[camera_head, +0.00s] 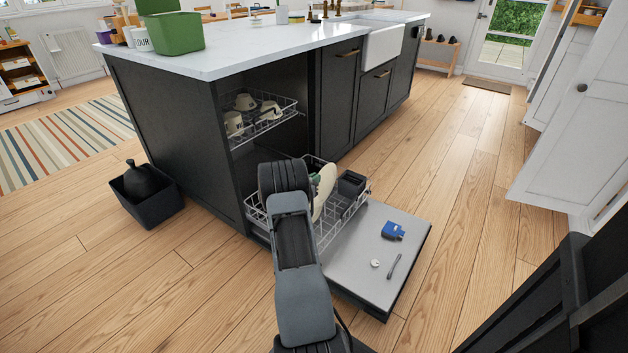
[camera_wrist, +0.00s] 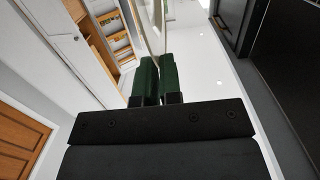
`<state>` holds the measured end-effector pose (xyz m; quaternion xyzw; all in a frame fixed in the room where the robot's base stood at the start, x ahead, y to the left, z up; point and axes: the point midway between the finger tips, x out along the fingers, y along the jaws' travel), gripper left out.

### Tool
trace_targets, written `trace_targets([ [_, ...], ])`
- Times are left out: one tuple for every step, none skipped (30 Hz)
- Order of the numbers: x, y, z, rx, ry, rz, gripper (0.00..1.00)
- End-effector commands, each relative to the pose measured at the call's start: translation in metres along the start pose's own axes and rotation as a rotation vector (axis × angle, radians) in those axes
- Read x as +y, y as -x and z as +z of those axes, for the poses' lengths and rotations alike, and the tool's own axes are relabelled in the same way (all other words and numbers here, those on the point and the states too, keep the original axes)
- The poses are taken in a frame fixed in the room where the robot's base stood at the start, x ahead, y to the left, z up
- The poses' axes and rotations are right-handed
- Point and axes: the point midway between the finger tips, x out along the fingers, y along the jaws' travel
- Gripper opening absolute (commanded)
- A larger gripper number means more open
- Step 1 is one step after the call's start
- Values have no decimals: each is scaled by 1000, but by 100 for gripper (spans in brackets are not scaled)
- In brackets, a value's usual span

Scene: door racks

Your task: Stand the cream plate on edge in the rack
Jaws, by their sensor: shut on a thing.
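The cream plate (camera_head: 322,194) stands on edge at the lower wire rack (camera_head: 326,233), which is pulled out of the open dishwasher. My gripper (camera_head: 314,179) is at the plate's upper left, mostly hidden behind my arm. In the wrist view, the green fingers of my gripper (camera_wrist: 159,82) are shut on the plate (camera_wrist: 152,28), seen nearly edge-on. My arm hides part of the rack and the plate's left side. I cannot tell whether the plate's lower edge rests in the rack's slots.
A dark square container (camera_head: 352,184) sits in the rack to the right of the plate. The open door (camera_head: 368,262) holds a blue packet (camera_head: 393,230), a small white disc and a utensil. An upper rack (camera_head: 262,122) holds cups. A black bin (camera_head: 147,205) stands at left.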

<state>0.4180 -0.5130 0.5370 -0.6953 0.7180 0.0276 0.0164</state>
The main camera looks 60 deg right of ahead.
Motion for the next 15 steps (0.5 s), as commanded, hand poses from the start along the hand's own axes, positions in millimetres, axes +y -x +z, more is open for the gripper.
trace_targets([
  [0, -1, 9, 2, 0, 0, 0],
  [0, -1, 12, 2, -1, 0, 0],
  [-1, -1, 16, 2, -1, -1, 0],
  [-1, -1, 19, 3, -1, -1, 0],
  [-1, -1, 22, 3, -1, -1, 0],
  [-1, -2, 26, 3, -1, -1, 0],
  [-1, -2, 29, 3, -1, -1, 0],
  [-1, -2, 33, 2, 0, -1, 0],
  [-1, -2, 37, 2, 0, -1, 0],
  [-1, -2, 40, 2, 0, -1, 0],
  [-1, -2, 43, 2, 0, -1, 0],
  [-1, -3, 48, 2, 0, -1, 0],
  [-1, -3, 50, 2, -1, -1, 0],
  [-1, -3, 54, 3, -1, -1, 0],
  [-1, -3, 58, 3, -1, -1, 0],
])
